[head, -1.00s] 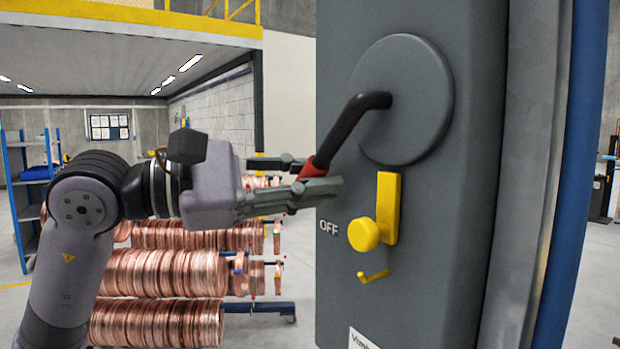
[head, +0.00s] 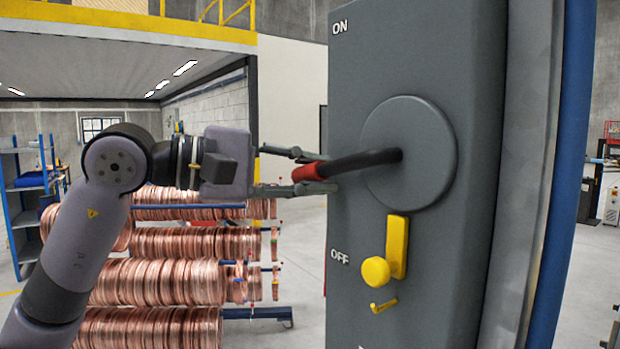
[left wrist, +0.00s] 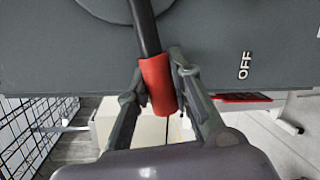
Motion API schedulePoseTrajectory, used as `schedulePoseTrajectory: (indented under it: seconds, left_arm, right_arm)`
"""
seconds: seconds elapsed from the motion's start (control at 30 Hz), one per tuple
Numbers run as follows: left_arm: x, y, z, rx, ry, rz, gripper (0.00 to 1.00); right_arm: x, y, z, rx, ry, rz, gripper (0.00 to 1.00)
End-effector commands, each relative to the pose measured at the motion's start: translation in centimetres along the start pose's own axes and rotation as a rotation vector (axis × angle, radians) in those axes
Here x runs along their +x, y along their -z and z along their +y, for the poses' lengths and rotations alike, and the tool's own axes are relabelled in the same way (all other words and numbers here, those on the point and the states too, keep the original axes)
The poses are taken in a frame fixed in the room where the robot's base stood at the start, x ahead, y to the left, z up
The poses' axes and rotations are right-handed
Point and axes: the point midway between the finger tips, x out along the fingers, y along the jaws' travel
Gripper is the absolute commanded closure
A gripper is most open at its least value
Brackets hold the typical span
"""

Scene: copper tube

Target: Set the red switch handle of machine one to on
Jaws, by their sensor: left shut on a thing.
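The switch handle is a black bar (head: 362,161) with a red grip (head: 309,172), fixed to a round grey disc (head: 425,150) on a grey cabinet. It points left, almost level, between the ON label (head: 340,27) above and the OFF label (head: 339,257) below. My left gripper (head: 312,172) is shut on the red grip, one finger above and one below it. In the left wrist view the red grip (left wrist: 158,84) sits between my left gripper's fingers (left wrist: 160,90). My right gripper is not in view.
A yellow latch with a round knob (head: 375,270) and a small yellow hook (head: 383,306) are on the cabinet below the disc. Racks of copper coils (head: 160,280) stand behind my arm. A blue pipe (head: 560,190) runs along the cabinet's right.

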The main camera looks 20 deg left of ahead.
Motion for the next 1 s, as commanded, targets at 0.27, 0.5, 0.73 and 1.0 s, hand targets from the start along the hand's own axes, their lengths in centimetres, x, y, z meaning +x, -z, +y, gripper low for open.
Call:
schedulePoseTrajectory:
  seconds: [0.27,0.5,0.73,1.0]
  left_arm:
    - [-0.6,-1.1,3.7,0.258,0.043,0.052,1.00]
    - [-0.9,-2.3,6.0,0.478,0.086,0.097,1.00]
    - [-1.0,-3.8,8.0,0.683,0.126,0.138,1.00]
    - [-0.9,-5.5,9.4,0.877,0.162,0.178,1.00]
  right_arm:
    - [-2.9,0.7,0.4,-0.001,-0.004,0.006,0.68]
    - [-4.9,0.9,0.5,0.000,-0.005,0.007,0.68]
    - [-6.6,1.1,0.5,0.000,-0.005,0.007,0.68]
    - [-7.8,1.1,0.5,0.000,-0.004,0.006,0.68]
